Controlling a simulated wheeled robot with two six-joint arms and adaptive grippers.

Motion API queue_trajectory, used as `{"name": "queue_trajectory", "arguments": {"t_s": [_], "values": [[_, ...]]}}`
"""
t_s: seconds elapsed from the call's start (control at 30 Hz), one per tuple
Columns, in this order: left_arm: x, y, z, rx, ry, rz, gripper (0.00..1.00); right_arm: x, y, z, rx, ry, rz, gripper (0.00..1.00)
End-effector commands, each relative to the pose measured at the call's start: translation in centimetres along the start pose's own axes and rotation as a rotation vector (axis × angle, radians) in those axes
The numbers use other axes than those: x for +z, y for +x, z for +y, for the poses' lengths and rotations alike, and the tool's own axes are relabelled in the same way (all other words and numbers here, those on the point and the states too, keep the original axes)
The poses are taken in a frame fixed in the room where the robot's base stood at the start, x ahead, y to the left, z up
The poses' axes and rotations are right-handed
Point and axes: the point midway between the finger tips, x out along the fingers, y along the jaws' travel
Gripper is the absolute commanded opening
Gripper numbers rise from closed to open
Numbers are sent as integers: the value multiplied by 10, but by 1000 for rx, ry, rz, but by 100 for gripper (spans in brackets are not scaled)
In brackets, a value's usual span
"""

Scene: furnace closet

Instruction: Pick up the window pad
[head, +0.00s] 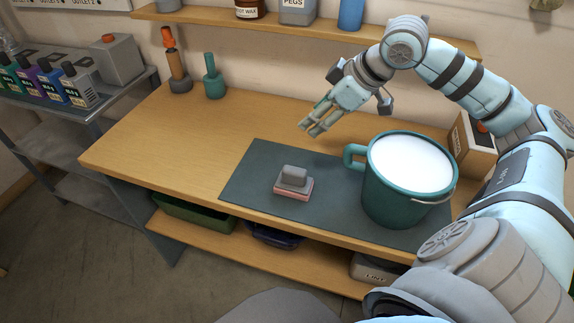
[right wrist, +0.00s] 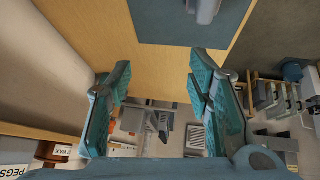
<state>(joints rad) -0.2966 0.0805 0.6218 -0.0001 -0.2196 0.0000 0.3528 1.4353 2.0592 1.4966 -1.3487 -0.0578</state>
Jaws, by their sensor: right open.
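The window pad (head: 294,184), a small grey block-handled piece with a pinkish lower layer, lies on the dark mat (head: 250,183) on the bench. My right gripper (head: 316,126) is open and empty above the bench, behind the pad and apart from it. In the right wrist view its two teal fingers (right wrist: 157,80) stand wide apart with nothing between them. A grey piece at that view's top edge, over the mat (right wrist: 160,22), seems to be the pad, cut off by the frame. My left gripper is not in view.
A large teal pot (head: 390,196) of white liquid stands right of the pad, its handle toward it. A box (head: 472,145) is behind the pot. A teal-handled tool (head: 214,80) stands at the back left. The wooden bench (head: 190,135) is clear left of the mat. A shelf (head: 290,26) runs above.

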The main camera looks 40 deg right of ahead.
Motion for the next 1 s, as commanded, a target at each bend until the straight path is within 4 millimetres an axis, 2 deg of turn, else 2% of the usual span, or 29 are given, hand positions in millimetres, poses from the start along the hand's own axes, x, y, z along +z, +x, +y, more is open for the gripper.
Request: {"name": "queue_trajectory", "arguments": {"t_s": [0.03, 0.07, 0.13, 0.17, 0.2, 0.37, 0.5, 0.6, 0.8, 1.0], "values": [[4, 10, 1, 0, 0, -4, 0, 14, 13, 10, 45, -13, -20, 47], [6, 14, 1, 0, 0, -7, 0, 19, 19, 16, 72, -25, -23, 47], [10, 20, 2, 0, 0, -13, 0, 26, 30, 16, 70, -38, -27, 47], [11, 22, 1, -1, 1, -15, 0, 45, 58, -36, -126, -20, -137, 47], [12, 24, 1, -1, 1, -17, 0, 47, 76, -53, -168, -4, -166, 47], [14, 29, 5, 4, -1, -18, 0, 44, 98, -58, -173, -1, -172, 47], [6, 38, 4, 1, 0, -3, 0, 42, 126, -63, -173, -1, -170, 47], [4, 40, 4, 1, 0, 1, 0, 42, 136, -64, -172, 0, -166, 47], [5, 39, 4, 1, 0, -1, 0, 40, 136, -64, -171, 1, -163, 47], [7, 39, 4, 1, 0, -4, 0, 40, 136, -64, -172, 1, -163, 15]]}}
